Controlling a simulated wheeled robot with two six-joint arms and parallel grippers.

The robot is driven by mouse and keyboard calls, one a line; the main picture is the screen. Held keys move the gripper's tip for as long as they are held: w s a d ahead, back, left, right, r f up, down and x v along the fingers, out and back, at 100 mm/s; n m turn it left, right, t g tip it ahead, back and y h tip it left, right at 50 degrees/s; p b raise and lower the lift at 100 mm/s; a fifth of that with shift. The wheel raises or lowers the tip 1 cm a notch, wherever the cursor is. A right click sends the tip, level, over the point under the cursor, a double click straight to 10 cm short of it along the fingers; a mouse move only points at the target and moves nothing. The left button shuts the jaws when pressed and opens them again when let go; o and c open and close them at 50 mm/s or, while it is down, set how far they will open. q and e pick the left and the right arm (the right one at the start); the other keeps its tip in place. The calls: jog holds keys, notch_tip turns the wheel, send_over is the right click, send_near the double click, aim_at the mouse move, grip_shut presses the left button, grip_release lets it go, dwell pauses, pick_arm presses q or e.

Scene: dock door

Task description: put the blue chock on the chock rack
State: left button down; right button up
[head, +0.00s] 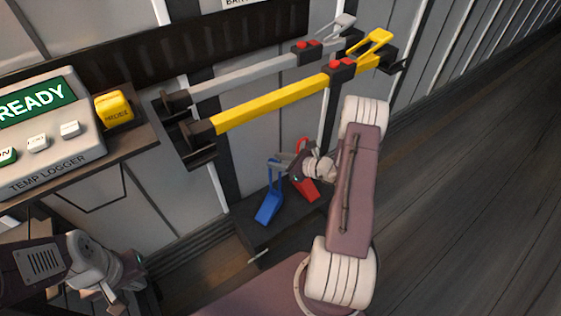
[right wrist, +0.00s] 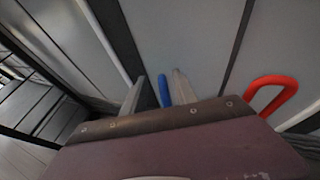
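The blue chock (head: 269,205) has an upright handle and stands on a dark low platform (head: 243,226) by the wall, left of a red chock (head: 308,190). I cannot tell whether this platform is the chock rack. My right gripper (head: 287,174) is beside the blue chock's handle, partly hidden by its own wrist. In the right wrist view its fingers (right wrist: 158,92) are apart, with the blue handle (right wrist: 163,90) between them and a gap at the left finger. My left gripper (head: 125,296) is low at the left; its fingertips are unclear.
A yellow bar (head: 270,103) and a grey bar (head: 245,74) cross the wall above the chocks. A temp logger (head: 50,130) and a yellow block (head: 113,109) sit on a shelf at left. The red handle (right wrist: 272,92) is close right of my right gripper. Floor at right is clear.

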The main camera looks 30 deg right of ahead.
jog(key=p+v, duration=0.3)
jog(key=v, duration=0.8)
jog(key=s+a+r+n+g+h, duration=0.3)
jog(key=a+n, duration=0.6)
jog(key=n, duration=0.6)
jog(key=s+a+r+n+g+h, duration=0.2)
jog(key=s+a+n+g, duration=0.5)
jog(key=n, duration=0.8)
jog(key=shift+s+a+r+g+h, duration=0.45)
jog(key=shift+s+a, duration=0.15)
jog(key=shift+a, duration=0.45)
